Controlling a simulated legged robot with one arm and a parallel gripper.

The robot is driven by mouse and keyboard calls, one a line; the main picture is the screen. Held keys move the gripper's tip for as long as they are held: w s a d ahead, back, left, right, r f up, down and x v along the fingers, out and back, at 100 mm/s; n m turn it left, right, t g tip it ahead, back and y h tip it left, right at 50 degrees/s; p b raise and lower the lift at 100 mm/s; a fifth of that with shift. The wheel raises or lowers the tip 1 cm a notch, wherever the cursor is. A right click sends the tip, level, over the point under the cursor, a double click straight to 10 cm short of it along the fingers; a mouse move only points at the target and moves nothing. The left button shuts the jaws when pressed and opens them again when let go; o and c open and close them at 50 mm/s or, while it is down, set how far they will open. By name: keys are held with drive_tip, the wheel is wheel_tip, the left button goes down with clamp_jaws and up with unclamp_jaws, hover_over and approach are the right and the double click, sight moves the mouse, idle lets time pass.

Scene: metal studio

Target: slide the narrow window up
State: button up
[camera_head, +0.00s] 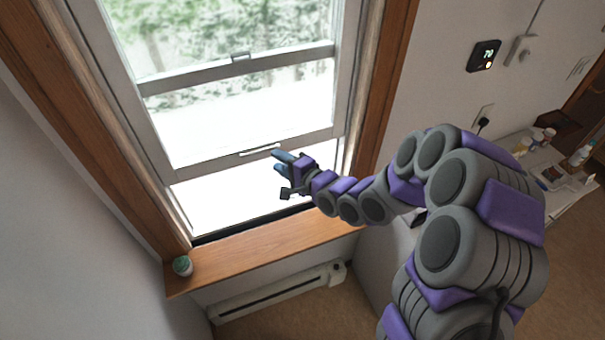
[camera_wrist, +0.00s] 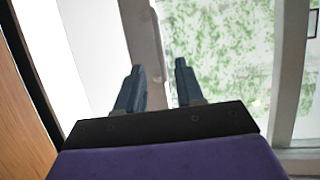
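The narrow window's lower sash (camera_head: 205,160) has a grey frame and stands partly raised, with a bright gap between its bottom rail and the sill. A pale handle (camera_head: 258,150) sits on that bottom rail. My gripper (camera_head: 283,160) is at the rail, by the handle's right end. The left finger overlaps the bottom rail (camera_wrist: 138,40) and the right one lies over the glass. Whether they touch the window is unclear.
A wooden sill (camera_head: 270,240) runs below the window, with a small green-topped jar (camera_head: 182,266) at its left end. A white baseboard heater (camera_head: 275,290) is underneath. A thermostat (camera_head: 484,55) is on the right wall, above a cluttered counter (camera_head: 545,165).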

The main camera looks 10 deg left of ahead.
drive_tip(key=b+v, duration=0.7)
drive_tip(key=v, duration=0.1)
drive_tip(key=shift+s+d, duration=0.15)
drive_tip(key=shift+d, duration=0.05)
idle(0.7)
drive_tip(key=s+d+f+n+g+h+b, duration=0.1)
drive_tip(key=s+d+f+n+g+h, duration=0.15)
drive_tip(key=s+d+h, duration=0.45)
drive_tip(key=s+d+f+n+g+h, duration=0.2)
drive_tip(key=d+f+h, duration=0.2)
drive_tip(key=d, duration=0.7)
drive_tip(key=s+d+r+n+g, duration=0.1)
drive_tip(key=s+g, duration=0.1)
drive_tip(key=s, duration=0.6)
drive_tip(key=s+d+r+n+g+h, duration=0.1)
drive_tip(key=s+d+g, duration=0.1)
drive_tip(key=s, duration=0.6)
drive_tip(key=s+d+r+n+g+b, duration=0.1)
drive_tip(key=s+r+g, duration=0.1)
drive_tip(key=s, duration=0.6)
drive_tip(key=shift+s+d+h, duration=0.15)
drive_tip(key=shift+d+h, duration=0.1)
drive_tip(key=shift+h, duration=0.15)
